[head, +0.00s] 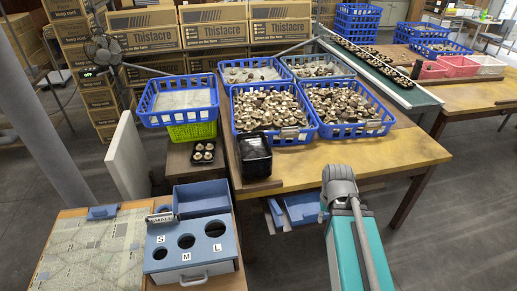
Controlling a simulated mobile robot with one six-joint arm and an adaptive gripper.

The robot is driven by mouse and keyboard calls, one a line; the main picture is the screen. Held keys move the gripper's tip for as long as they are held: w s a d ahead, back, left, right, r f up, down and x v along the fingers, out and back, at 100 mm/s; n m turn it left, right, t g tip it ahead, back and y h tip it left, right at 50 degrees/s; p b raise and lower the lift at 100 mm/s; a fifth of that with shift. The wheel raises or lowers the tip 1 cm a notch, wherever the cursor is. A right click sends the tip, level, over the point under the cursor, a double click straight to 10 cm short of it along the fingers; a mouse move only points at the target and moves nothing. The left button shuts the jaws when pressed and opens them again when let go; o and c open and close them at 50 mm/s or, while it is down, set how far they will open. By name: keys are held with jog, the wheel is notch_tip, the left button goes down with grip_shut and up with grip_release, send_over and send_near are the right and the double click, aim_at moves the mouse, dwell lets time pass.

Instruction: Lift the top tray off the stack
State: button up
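A stack of black trays (256,155) stands at the left front of the wooden table, just in front of a blue crate of mushrooms. Its sides are dark and single tray edges are hard to tell apart. My arm shows at the lower right, with a grey joint and teal and grey parts, well to the right of the stack. I cannot make out my gripper's fingers in this view. Nothing of mine touches the stack.
Blue crates of mushrooms (313,131) fill the table behind the stack. A black tray with a few mushrooms (203,158) sits to its left. A blue sizing box marked S, M, L (165,275) stands at front left. The table right of the stack is bare.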

jog(key=shift+w, duration=0.1)
jog(key=n+t+y+p, duration=0.15)
jog(key=n+t, duration=0.25)
jog(key=n, duration=1.7)
send_near(257, 163)
jog(key=r, duration=0.2)
jog(key=shift+f+p, duration=0.15)
jog(key=shift+p, duration=0.25)
jog(key=shift+f, duration=0.15)
jog(key=shift+b+x, duration=3.75)
jog(key=shift+x, duration=0.15)
jog(key=shift+w+d, duration=0.1)
